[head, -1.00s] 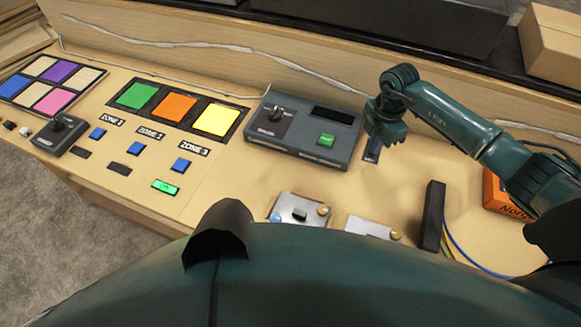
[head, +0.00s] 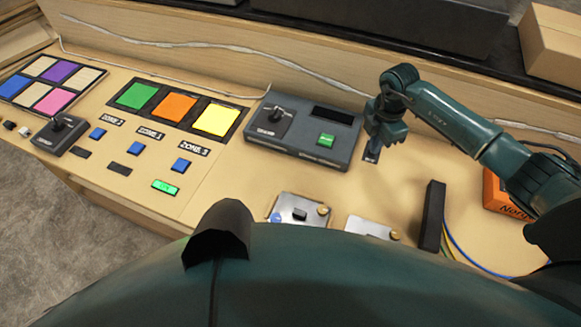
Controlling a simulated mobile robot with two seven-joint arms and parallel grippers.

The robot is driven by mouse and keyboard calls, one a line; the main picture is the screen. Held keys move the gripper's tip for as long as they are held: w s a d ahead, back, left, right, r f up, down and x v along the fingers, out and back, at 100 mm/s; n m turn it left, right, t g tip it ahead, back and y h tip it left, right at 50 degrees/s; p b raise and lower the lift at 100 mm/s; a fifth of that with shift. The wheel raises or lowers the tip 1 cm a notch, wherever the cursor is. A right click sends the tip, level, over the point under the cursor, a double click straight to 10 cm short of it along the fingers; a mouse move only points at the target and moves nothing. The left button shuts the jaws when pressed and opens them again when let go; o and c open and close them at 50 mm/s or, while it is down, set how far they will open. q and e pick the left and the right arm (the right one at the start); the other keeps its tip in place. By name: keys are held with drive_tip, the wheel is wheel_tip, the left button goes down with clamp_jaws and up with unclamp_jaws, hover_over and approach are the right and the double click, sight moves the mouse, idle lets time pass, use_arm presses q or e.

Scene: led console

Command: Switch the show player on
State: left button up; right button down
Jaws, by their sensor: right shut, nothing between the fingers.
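A grey console box (head: 285,143) stands at the back middle of the desk. It has a black knob or lever (head: 275,115) on its left, a dark blank display (head: 333,115) and a green button (head: 326,140). I cannot read its label well enough to tell if it is the show player. My left gripper is not in view.
Green, orange and yellow panels (head: 177,107) and blue zone buttons (head: 180,165) are on the left. Two metal plates (head: 300,209) lie in front. A black upright block (head: 432,215) and an orange box (head: 495,193) stand on the right. A low wall runs behind.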

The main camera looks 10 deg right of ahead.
sight(369, 163)
drive_tip(key=shift+f, duration=0.25)
drive_tip(key=shift+f+b, duration=0.6)
drive_tip(key=shift+f, duration=0.05)
drive_tip(key=shift+f+b, duration=0.3)
drive_tip(key=shift+f, duration=0.2)
drive_tip(key=shift+f, duration=0.15)
drive_tip(key=shift+w, duration=0.1)
drive_tip(key=shift+w+d+f+b, duration=0.15)
drive_tip(key=shift+w+d+b, duration=0.45)
drive_tip(key=shift+w+b, duration=0.4)
drive_tip(key=shift+s, duration=0.2)
